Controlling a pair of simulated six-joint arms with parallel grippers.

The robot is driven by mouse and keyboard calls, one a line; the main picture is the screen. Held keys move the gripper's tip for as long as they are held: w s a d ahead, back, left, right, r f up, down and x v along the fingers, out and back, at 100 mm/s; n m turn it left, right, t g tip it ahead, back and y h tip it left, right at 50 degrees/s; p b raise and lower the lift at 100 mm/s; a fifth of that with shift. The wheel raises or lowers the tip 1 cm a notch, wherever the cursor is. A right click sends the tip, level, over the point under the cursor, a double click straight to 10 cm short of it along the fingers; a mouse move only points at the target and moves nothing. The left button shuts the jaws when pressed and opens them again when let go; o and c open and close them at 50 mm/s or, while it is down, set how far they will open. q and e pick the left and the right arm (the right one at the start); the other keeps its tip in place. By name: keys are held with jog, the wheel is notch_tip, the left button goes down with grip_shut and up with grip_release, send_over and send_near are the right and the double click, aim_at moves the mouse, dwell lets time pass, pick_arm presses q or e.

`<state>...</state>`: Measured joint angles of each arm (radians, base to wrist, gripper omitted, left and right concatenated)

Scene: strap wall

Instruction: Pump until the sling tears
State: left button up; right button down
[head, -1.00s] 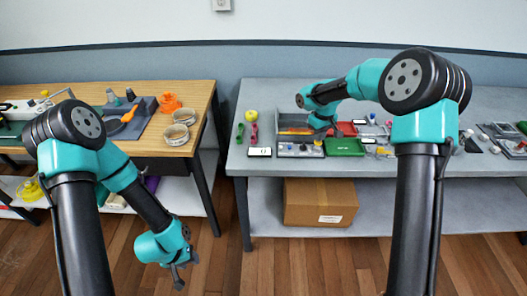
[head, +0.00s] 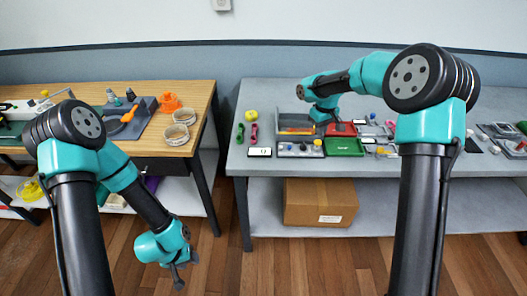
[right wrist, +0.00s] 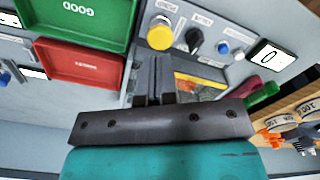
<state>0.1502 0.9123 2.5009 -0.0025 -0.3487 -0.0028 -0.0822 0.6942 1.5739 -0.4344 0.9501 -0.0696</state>
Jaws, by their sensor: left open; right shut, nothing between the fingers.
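A grey test bed (head: 283,121) on the right bench holds an orange strap (head: 297,131), apparently the sling; it also shows in the right wrist view (right wrist: 198,82), partly behind my fingers. No tear can be made out. In front is a control panel with a yellow button (right wrist: 160,34), a black knob (right wrist: 194,40), a blue button (right wrist: 223,47) and a white display (right wrist: 271,57) that seems to read 0. My right gripper (right wrist: 158,62) is shut and empty, with its tips close below the yellow button in the picture; contact cannot be told. My left gripper (head: 180,277) hangs open above the floor.
A green tray marked GOOD (head: 345,147) and a red tray (right wrist: 78,64) lie beside the panel. Red and green handled items (head: 253,131) lie left of the test bed. The left wooden bench (head: 150,145) carries tape rolls (head: 175,135) and orange parts. A gap separates the benches.

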jog(key=shift+r, duration=1.55)
jog(key=c, duration=1.8)
grip_release()
jog(key=shift+o, duration=0.4)
jog(key=shift+r, duration=0.1)
notch_tip(320, 180, up, 6)
jog(key=shift+f, duration=0.1)
